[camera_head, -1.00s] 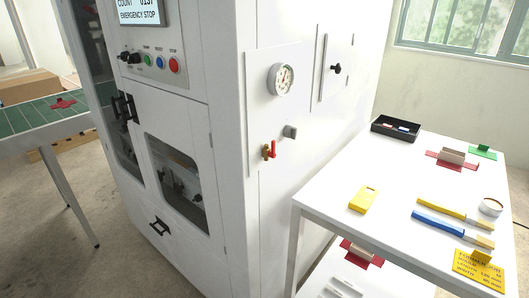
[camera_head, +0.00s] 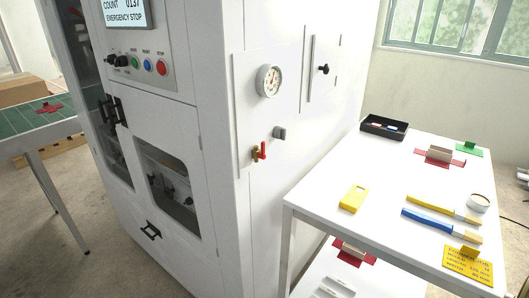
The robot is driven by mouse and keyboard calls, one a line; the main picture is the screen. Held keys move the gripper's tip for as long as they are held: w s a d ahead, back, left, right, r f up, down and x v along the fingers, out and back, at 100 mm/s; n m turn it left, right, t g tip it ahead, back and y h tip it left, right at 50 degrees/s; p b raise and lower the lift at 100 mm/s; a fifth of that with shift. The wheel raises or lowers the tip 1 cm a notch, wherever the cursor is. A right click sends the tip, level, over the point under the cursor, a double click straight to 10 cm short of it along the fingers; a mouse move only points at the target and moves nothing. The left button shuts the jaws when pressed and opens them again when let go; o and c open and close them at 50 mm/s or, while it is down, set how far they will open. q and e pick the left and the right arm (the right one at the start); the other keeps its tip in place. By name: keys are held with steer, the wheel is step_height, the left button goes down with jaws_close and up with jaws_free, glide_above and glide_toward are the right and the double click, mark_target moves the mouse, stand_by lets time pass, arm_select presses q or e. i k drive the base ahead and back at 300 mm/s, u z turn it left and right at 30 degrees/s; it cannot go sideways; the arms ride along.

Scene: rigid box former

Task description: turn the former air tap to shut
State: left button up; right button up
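The air tap (camera_head: 259,151) is on the white side panel of the box former (camera_head: 222,130). It has a brass body and a red lever, and the lever stands roughly upright. A round pressure gauge (camera_head: 270,81) is above it, and a grey knob-like fitting (camera_head: 280,133) is just to its upper right. The former's screen reads "EMERGENCY STOP". Neither of my grippers is in view, and nothing touches the tap.
A white table (camera_head: 334,197) stands to the right, close to the former. It carries a black tray (camera_head: 384,128), a yellow block (camera_head: 354,198), brushes and a yellow sign (camera_head: 467,264). A green-topped conveyor (camera_head: 30,118) is at the left. Floor shows at lower left.

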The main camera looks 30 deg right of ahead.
mark_target(262, 154)
steer(key=k, duration=0.5)
steer(key=z, duration=1.65)
steer(key=i, duration=0.8)
steer(key=u, duration=1.2)
